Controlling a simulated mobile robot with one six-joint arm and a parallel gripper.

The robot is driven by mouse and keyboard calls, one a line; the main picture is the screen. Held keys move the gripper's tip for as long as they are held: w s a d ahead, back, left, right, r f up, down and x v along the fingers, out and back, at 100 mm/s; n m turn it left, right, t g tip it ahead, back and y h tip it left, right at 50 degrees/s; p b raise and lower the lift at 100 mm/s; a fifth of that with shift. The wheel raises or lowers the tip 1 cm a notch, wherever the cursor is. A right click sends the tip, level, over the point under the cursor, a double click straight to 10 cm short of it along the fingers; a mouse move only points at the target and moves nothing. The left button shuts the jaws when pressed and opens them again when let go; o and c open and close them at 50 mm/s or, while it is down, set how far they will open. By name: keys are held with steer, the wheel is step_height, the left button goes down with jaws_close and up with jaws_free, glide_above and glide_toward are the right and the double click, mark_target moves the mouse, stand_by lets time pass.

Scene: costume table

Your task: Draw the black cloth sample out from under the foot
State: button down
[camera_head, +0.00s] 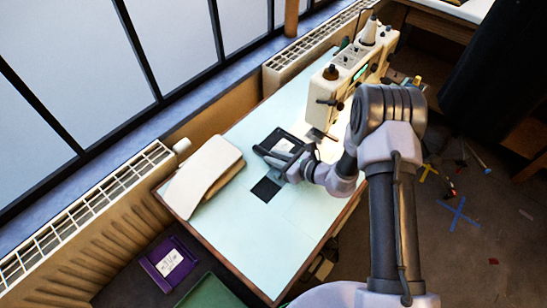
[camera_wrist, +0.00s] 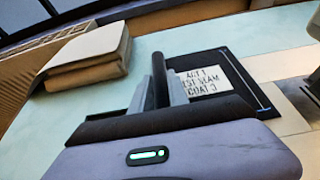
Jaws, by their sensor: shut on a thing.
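The black cloth sample (camera_head: 272,141) lies flat on the pale table, left of the sewing machine (camera_head: 345,85). It bears a white label, which reads roughly "ACT 1 TEST SEAM COAT 3" in the wrist view, where the cloth (camera_wrist: 235,68) lies beyond my fingers. My gripper (camera_head: 285,164) is low over the table, shut on the cloth's near part. In the wrist view my gripper (camera_wrist: 160,85) hides the pinched part.
A folded cream cloth bundle (camera_head: 203,176) lies at the table's left edge. A small black square (camera_head: 266,189) lies just nearer than my gripper. A purple labelled item (camera_head: 170,262) and a green one (camera_head: 210,292) are below the left edge. The table's near part is clear.

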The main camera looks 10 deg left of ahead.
steer(key=c, duration=1.2)
jaws_free()
steer(key=p+v, duration=0.4)
steer(key=v, duration=1.3)
steer(key=shift+d+r+p, duration=0.1)
steer(key=shift+d+p, duration=0.1)
steer(key=shift+p, duration=0.15)
